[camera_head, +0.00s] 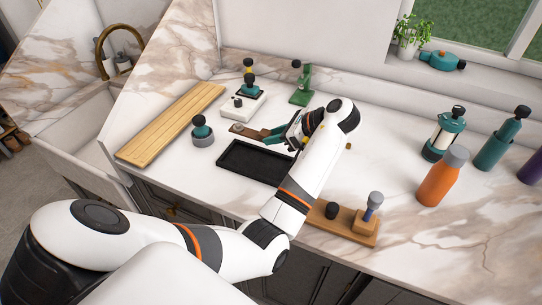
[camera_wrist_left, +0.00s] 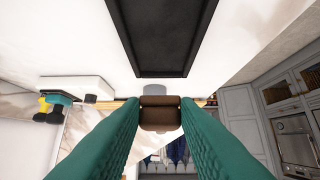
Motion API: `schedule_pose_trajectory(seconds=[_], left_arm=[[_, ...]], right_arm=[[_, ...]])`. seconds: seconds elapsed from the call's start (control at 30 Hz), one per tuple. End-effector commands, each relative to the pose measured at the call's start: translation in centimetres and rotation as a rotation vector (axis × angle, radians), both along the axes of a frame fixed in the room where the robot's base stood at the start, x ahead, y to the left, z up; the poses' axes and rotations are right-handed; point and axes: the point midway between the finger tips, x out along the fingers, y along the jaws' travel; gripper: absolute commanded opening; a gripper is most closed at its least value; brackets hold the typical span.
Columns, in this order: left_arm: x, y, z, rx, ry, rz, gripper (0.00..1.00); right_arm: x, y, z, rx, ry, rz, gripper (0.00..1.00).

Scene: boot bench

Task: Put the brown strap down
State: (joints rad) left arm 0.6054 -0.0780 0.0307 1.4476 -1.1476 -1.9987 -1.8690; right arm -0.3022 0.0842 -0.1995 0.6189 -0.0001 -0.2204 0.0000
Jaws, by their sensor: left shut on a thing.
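The brown strap (camera_head: 242,130) is between the teal fingertips of my left gripper (camera_head: 268,134), which is shut on it. In the head view the strap sticks out to the left of the fingers, just behind the black tray (camera_head: 250,163). In the left wrist view the brown strap (camera_wrist_left: 160,118) shows as a folded-looking band between the fingers, and the black tray (camera_wrist_left: 160,45) is at the top. I cannot tell whether the strap touches the counter. My right gripper is not in view.
A grey tin with a teal knob (camera_head: 202,134) and a wooden board (camera_head: 172,122) are left. A white box (camera_head: 243,104) and a green stand (camera_head: 301,86) are behind. A wooden block stand (camera_head: 345,222) is front right; an orange bottle (camera_head: 441,178) stands farther right.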

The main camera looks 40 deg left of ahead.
Motion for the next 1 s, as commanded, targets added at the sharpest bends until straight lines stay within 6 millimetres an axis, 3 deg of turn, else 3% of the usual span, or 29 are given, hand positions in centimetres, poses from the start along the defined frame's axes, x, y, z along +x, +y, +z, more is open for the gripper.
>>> schedule_pose_trajectory(seconds=[0.3,0.7,1.0], left_arm=[[-0.3,-0.2,-5.3,-0.001,0.005,0.011,0.03],[-0.3,-0.1,-9.6,-0.002,0.004,0.009,0.03],[-0.2,-0.1,-10.0,-0.001,0.000,0.010,0.03]], right_arm=[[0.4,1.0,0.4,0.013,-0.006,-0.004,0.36],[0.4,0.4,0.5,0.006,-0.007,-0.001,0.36],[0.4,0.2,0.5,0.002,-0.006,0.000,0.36]])
